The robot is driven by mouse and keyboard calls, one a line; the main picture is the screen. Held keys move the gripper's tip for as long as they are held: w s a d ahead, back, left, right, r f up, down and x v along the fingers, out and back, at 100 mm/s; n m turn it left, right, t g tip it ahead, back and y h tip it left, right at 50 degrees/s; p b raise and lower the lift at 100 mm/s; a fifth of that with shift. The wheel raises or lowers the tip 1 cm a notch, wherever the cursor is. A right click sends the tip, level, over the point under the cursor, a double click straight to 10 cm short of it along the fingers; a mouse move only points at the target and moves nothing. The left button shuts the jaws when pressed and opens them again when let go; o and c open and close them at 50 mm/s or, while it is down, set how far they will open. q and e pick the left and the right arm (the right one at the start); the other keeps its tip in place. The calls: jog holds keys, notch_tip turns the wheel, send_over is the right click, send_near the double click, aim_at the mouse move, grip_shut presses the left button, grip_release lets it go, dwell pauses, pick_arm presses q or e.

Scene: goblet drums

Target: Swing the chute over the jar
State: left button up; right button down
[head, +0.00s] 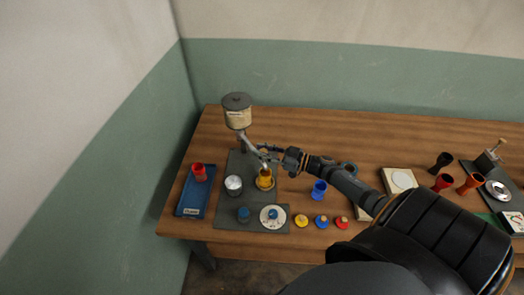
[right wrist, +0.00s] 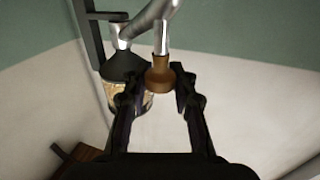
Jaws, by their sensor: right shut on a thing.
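The chute (head: 250,145) is a grey metal tube. It slopes down from a cream hopper with a grey lid (head: 237,112). Its low end is close to a yellow goblet-shaped cup (head: 264,180) on a dark grey mat (head: 223,211). A round whitish-grey jar (head: 233,185) stands left of the yellow cup. My right gripper (head: 271,155) is at the chute's lower part. In the right wrist view, my right gripper (right wrist: 159,87) is shut on a brown knob (right wrist: 159,73) below the metal tube (right wrist: 155,18). My left gripper is not in view.
A blue tray (head: 190,211) with a red cup (head: 199,173) is at the left. A blue cup (head: 319,189) and several coloured discs (head: 321,222) are right of the mat. More cups and a press (head: 490,157) stand at the far right. The back middle of the table is clear.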

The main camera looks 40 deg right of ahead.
jog(key=c, duration=1.5)
grip_release()
jog(key=shift+d+f, duration=0.1)
jog(key=shift+f, duration=0.15)
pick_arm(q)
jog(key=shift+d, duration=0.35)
pick_arm(e)
jog(key=o, duration=0.4)
jog(key=shift+s+d+r, duration=0.15)
jog(key=shift+o, duration=0.2)
jog(key=shift+s, duration=0.1)
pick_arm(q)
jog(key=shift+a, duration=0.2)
pick_arm(e)
jog(key=v, duration=1.1)
jog(key=shift+s+d, duration=0.2)
jog(key=shift+s, duration=0.15)
